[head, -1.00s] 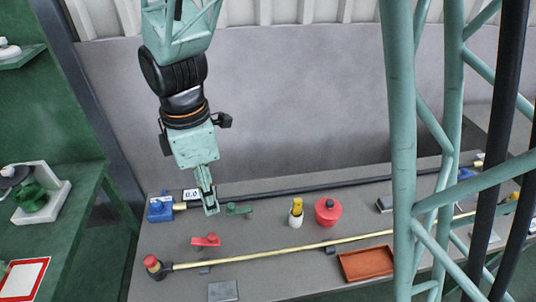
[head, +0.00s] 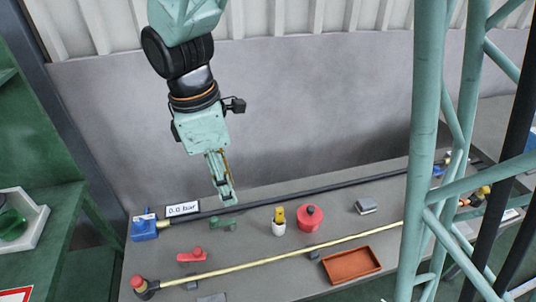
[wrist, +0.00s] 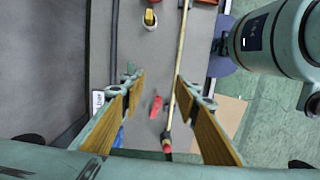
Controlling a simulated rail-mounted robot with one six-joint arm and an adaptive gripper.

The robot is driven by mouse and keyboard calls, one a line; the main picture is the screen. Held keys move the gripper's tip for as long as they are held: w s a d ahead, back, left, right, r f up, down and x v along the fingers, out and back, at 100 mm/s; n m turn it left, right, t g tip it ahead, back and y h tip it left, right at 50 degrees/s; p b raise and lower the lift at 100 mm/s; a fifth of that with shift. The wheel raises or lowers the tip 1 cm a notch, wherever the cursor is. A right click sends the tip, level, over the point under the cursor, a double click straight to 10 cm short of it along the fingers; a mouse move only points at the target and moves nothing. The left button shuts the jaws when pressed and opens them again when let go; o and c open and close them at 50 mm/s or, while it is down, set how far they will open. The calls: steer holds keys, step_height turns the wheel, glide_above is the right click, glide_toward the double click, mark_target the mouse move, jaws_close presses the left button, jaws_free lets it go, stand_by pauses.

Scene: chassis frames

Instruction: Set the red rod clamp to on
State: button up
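The red rod clamp (head: 192,255) has a small lever and sits on the bench beside the near end of the brass-coloured rod (head: 262,263). It also shows in the wrist view, between and beyond my fingers (wrist: 156,106), just left of the rod. Its on and off marks cannot be read. My gripper (head: 229,198) hangs above the bench, up and to the right of the red clamp in the head view, apart from it. In the wrist view my gripper (wrist: 160,78) is open, with nothing between its tan-padded fingers.
A green clamp (head: 222,224) sits near the dark rod (head: 300,194) at the back. A blue block (head: 144,229) with a "0.0 bar" display (head: 183,209), a yellow-and-white bottle (head: 279,224), a red pot (head: 312,219) and an orange tray (head: 351,265) stand around.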

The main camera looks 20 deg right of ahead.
steer(key=d+r+m+p, duration=0.1)
steer(key=d+r, duration=0.3)
steer(key=d, duration=0.1)
steer(key=shift+s+m+h, duration=0.3)
steer(key=shift+s, duration=0.05)
steer(key=shift+d, duration=0.1)
steer(key=shift+c, duration=0.7)
